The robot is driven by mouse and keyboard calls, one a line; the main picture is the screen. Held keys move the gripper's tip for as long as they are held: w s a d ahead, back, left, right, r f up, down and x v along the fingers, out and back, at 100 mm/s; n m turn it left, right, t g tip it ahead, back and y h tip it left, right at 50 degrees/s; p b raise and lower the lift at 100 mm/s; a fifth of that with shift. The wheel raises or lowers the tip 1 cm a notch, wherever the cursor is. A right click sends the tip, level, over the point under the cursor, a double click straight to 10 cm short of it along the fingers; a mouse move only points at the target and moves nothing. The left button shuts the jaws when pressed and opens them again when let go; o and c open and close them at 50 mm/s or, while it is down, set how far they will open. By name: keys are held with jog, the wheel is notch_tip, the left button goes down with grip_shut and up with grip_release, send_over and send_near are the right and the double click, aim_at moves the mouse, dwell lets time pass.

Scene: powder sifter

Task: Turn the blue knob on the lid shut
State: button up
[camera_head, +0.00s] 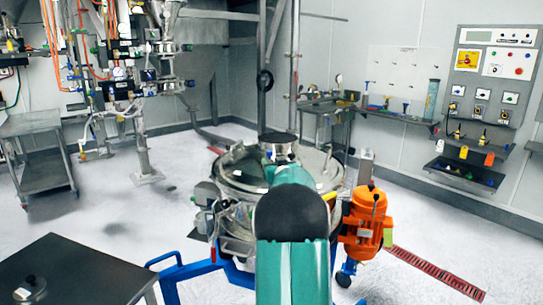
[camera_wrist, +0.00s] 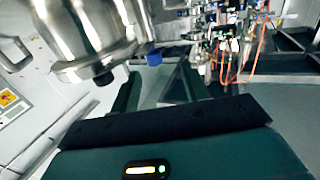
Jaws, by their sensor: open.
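The steel sifter (camera_head: 238,205) stands in the middle of the head view, with its round shiny lid (camera_head: 318,168) on top. My teal arm reaches over it and hides part of the lid. My gripper is hidden behind the arm there. In the tilted wrist view, the gripper's two teal fingers (camera_wrist: 156,86) are apart, with nothing between them. A small blue knob (camera_wrist: 153,57) shows just beyond the fingers, beside polished steel parts (camera_wrist: 92,35). I see a gap between the knob and the fingers, but cannot judge its depth. The knob cannot be made out in the head view.
An orange motor (camera_head: 362,225) sits at the sifter's right side. A blue wheeled frame (camera_head: 185,268) carries the sifter. A dark table (camera_head: 85,275) stands at front left, a metal cart (camera_head: 45,170) behind it. The floor at the right is mostly clear, with a red grate (camera_head: 438,272).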

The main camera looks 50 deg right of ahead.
aim_at(271, 153)
jog(key=shift+w+d+r, duration=0.2)
jog(key=shift+d+r, duration=0.05)
jog(key=shift+d, duration=0.25)
jog(key=shift+w+d+r, duration=0.2)
jog(key=shift+d+r, duration=0.05)
jog(key=shift+d, duration=0.25)
jog(key=x, duration=0.3)
jog(key=shift+w+f, duration=0.3)
jog(key=shift+f, duration=0.05)
jog(key=shift+d+r, duration=0.2)
jog(key=shift+r, duration=0.05)
jog(key=shift+w+d, duration=0.2)
jog(key=shift+w, duration=0.1)
jog(key=shift+w+d+f, duration=0.1)
jog(key=shift+w+f, duration=0.05)
jog(key=shift+w, duration=0.2)
jog(key=shift+s, duration=0.2)
jog(key=shift+w, duration=0.15)
jog(key=shift+c, duration=1.1)
jog(key=c, duration=0.8)
